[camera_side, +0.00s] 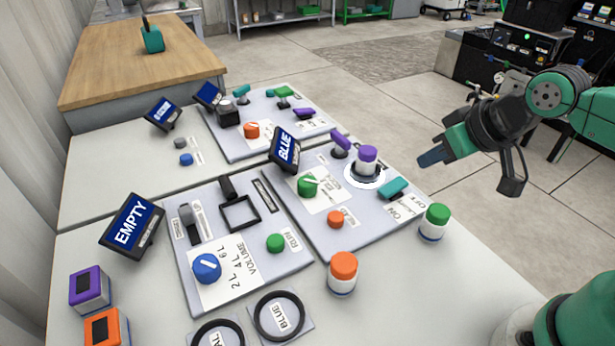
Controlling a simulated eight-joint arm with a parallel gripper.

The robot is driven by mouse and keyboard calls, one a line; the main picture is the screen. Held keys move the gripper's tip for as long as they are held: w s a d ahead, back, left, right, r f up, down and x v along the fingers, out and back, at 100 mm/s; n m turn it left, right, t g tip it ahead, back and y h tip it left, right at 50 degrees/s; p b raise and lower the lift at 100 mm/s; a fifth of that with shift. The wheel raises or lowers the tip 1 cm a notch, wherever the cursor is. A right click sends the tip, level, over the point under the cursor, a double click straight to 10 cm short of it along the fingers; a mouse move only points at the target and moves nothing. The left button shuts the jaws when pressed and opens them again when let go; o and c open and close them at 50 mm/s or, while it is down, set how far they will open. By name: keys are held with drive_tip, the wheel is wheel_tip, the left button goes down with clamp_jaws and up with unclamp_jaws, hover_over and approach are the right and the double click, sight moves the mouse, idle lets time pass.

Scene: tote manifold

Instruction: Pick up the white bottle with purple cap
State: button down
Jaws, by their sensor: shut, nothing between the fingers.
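The white bottle with the purple cap (366,166) stands upright in a round holder on the right-hand grey panel (385,222). A bright white ring shows around its base. My gripper (432,158) is to the right of the bottle, over the floor side of the table edge in the picture, and apart from the bottle. Its fingers are shut and empty, pointing left.
A purple lever (340,142) and a teal handle (393,188) flank the bottle. A green-capped bottle (434,222) and an orange-capped bottle (342,272) stand on the table nearer the camera. A "BLUE" display (285,148) rises left of the bottle.

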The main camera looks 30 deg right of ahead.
idle(0.4)
drive_tip(key=shift+c, duration=0.9)
unclamp_jaws()
